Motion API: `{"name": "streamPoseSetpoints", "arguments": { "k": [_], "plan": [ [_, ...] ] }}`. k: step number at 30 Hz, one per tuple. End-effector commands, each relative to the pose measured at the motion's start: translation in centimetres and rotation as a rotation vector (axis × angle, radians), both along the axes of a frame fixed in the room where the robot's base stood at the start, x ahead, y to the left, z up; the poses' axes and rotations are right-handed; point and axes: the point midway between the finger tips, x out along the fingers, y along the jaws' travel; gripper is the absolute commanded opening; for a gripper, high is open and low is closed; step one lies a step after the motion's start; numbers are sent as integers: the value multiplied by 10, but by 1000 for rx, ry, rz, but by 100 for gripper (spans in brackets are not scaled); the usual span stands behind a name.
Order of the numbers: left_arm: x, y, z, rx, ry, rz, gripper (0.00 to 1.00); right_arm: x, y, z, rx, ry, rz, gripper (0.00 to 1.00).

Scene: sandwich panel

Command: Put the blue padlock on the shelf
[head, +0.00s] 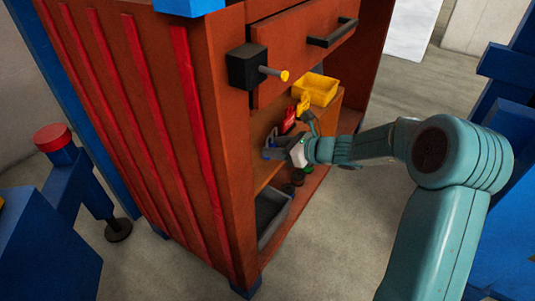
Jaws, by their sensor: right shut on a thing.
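An orange-brown cabinet holds an open wooden shelf (325,120) below its drawer. My right gripper (275,146) reaches in from the right, at the shelf's near end. Its grey fingers are shut on a small blue thing, which looks like the blue padlock (268,154); the fingers and wrist hide part of it. Whether it touches the shelf board I cannot tell. A red padlock-like thing (289,119) and a yellow one (303,104) are just behind the gripper. My left gripper is out of view.
A yellow bin (316,89) stands at the shelf's far end. Above are a drawer with a dark handle (332,36) and a black box with a yellow-tipped rod (260,69) sticking out. Below are a grey bin (272,216) and small dark round things (296,180).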

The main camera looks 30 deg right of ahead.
Motion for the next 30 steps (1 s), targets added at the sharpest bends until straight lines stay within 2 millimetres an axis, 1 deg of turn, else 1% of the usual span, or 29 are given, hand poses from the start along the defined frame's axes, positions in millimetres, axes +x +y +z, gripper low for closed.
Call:
{"name": "streamPoseSetpoints", "arguments": {
  "k": [1,7,9,12,14,16,22,26,27,28,29,30],
  "plan": [
    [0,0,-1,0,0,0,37,7,4,-1,0,0,2,11],
    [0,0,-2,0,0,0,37,21,9,0,-1,0,1,11],
    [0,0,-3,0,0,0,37,30,14,0,0,-1,4,11],
    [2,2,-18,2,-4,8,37,29,13,-26,2,3,0,11],
    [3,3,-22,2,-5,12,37,28,12,-35,1,3,-1,11],
    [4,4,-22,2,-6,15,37,28,12,-37,-1,1,-1,11],
    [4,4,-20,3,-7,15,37,28,12,-35,0,1,0,11],
    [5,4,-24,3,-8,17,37,28,12,-40,0,1,0,11],
    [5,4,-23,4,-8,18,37,28,12,-38,0,1,0,54],
    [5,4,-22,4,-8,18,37,28,12,-38,0,1,0,64],
    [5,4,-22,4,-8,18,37,28,12,-38,0,1,0,70],
    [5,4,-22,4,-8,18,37,28,12,-38,0,1,0,70]
  ]
}}
